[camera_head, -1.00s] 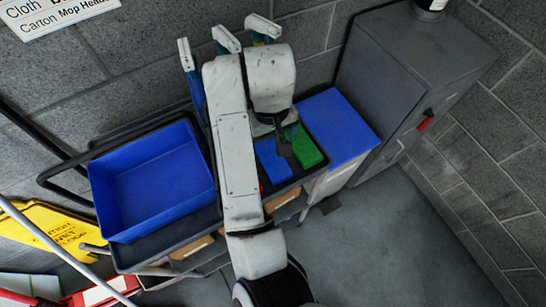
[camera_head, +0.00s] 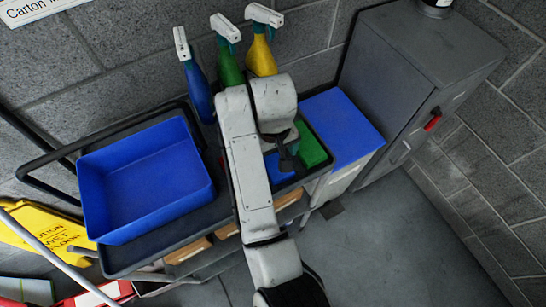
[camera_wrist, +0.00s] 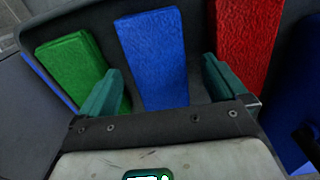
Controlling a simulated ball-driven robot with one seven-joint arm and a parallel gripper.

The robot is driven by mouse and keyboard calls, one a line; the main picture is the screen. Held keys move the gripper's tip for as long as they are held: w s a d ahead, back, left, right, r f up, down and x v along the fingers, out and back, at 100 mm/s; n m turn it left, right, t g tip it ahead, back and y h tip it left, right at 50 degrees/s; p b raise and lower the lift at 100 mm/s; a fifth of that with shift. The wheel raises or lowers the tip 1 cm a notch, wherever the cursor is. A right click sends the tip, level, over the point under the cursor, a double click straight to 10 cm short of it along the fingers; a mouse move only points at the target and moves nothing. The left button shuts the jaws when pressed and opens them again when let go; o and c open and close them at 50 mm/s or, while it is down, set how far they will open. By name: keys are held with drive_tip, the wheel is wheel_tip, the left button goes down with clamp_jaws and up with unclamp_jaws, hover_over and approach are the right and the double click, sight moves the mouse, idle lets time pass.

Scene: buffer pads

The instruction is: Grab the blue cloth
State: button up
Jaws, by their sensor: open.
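The blue cloth (camera_wrist: 150,50) is a flat folded strip, centred between my fingers in the wrist view. It lies between the green cloth (camera_wrist: 75,65) and the red cloth (camera_wrist: 247,40). My gripper (camera_wrist: 161,66) is open and empty, with one teal finger on each side of the blue cloth's lower part; the left finger overlaps the green cloth in the picture. The height of the fingertips above the cloths is hard to tell. In the head view my arm covers part of the blue cloth (camera_head: 277,166); the green cloth (camera_head: 311,146) shows to its right.
The cloths lie in a dark tray on a cart. A blue bin (camera_head: 145,180) is on the left, a blue-lidded box (camera_head: 341,127) on the right. Blue, green and yellow (camera_head: 262,55) spray bottles stand behind my arm. A grey cabinet (camera_head: 415,75) stands at the right.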

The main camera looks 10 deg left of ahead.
drive_tip(key=shift+f, duration=0.1)
drive_tip(key=c, duration=1.1)
drive_tip(key=shift+c, duration=0.2)
